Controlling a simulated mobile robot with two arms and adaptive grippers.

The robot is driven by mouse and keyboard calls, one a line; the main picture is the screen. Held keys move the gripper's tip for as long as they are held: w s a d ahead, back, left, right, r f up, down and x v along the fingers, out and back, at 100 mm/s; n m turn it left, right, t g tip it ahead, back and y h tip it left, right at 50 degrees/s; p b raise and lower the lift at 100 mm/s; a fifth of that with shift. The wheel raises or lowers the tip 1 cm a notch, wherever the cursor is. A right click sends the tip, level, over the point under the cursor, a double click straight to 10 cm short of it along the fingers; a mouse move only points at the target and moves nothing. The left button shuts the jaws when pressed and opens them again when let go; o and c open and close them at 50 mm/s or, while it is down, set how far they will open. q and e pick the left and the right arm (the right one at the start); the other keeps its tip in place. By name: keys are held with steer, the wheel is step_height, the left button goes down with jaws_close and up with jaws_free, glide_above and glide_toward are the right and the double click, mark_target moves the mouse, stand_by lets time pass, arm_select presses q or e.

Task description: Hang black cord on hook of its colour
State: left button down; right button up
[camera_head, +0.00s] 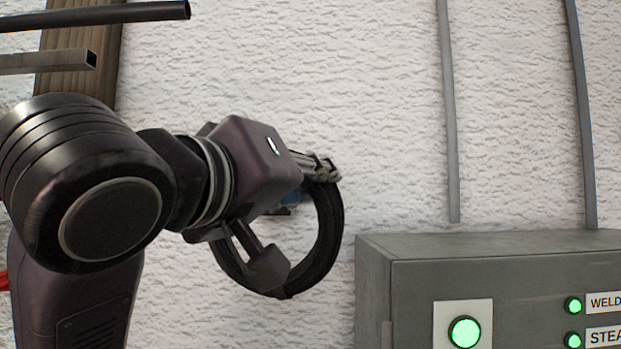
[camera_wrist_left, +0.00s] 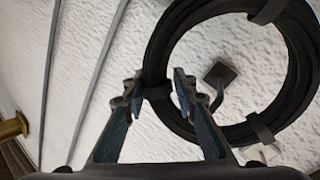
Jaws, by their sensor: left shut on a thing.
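The black cord (camera_head: 333,232) is a round coil held together by dark ties. My left gripper (camera_head: 322,168) is shut on its upper part in the head view, and the coil hangs below the fingers in front of the white wall. In the left wrist view the coil (camera_wrist_left: 300,62) fills the upper right, with its near side between the fingertips (camera_wrist_left: 158,88). A dark hook (camera_wrist_left: 220,76), a square plate with a bent rod, shows through the coil's opening. I cannot tell whether the coil touches it. In the head view the hook is not clearly visible. My right gripper is out of view.
A grey cabinet (camera_head: 375,290) with lit green buttons stands at the lower right. Two grey conduits (camera_head: 449,120) run up the wall above it. A black tube (camera_head: 95,16) and a square metal tube (camera_head: 48,62) stick out at the upper left, before a wooden post (camera_head: 80,82).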

arm_select(q)
steer(key=shift+w+p, duration=0.45)
steer(key=shift+w, duration=1.3)
steer(key=shift+w+f+b, duration=0.55)
steer(key=shift+f+b, duration=0.05)
steer(key=shift+f, duration=0.2)
steer(key=shift+w+f+b, duration=0.1)
steer(key=shift+f+b, duration=0.25)
steer(key=shift+f, duration=0.2)
steer(key=c, duration=1.5)
jaws_free()
